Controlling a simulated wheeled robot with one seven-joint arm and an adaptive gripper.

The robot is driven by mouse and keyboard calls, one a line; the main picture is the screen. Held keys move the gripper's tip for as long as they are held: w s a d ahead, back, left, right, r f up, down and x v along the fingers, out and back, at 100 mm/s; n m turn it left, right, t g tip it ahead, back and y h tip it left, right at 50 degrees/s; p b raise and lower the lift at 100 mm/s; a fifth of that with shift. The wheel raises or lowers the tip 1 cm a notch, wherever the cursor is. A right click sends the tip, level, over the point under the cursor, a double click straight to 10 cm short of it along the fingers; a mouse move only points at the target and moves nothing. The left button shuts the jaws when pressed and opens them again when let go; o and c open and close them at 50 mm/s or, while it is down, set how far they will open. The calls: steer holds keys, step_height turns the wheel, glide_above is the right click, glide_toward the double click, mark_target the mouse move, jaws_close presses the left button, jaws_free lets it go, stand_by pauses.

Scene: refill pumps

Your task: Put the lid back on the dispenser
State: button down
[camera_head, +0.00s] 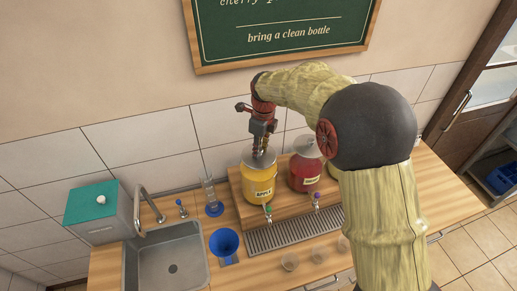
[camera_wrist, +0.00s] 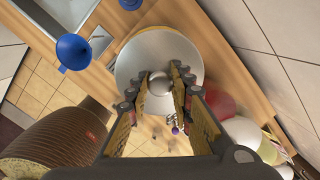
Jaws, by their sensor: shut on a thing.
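My gripper (camera_head: 260,152) is above the yellow dispenser (camera_head: 259,183), which is labelled APPLE and has a green tap. It points down and is shut on the knob of a round silver lid (camera_wrist: 143,58). In the wrist view the knob sits between my fingertips (camera_wrist: 161,84). In the head view the lid is at the mouth of the yellow dispenser, partly hidden by my fingers.
A red dispenser (camera_head: 303,175) with a pale lid stands close to the right, with another partly hidden by my arm. A blue funnel (camera_head: 225,243), a sink (camera_head: 165,262) and a teal-topped box (camera_head: 92,203) are to the left. A drip grate (camera_head: 290,233) lies in front.

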steer(key=shift+f, duration=0.1)
stand_by(0.8)
steer(key=c, duration=1.5)
jaws_free()
steer(key=shift+o, duration=1.2)
steer(key=shift+o, duration=1.2)
steer(key=shift+r+p, duration=2.15)
steer(key=shift+r, duration=1.4)
steer(key=shift+c, duration=1.1)
jaws_close()
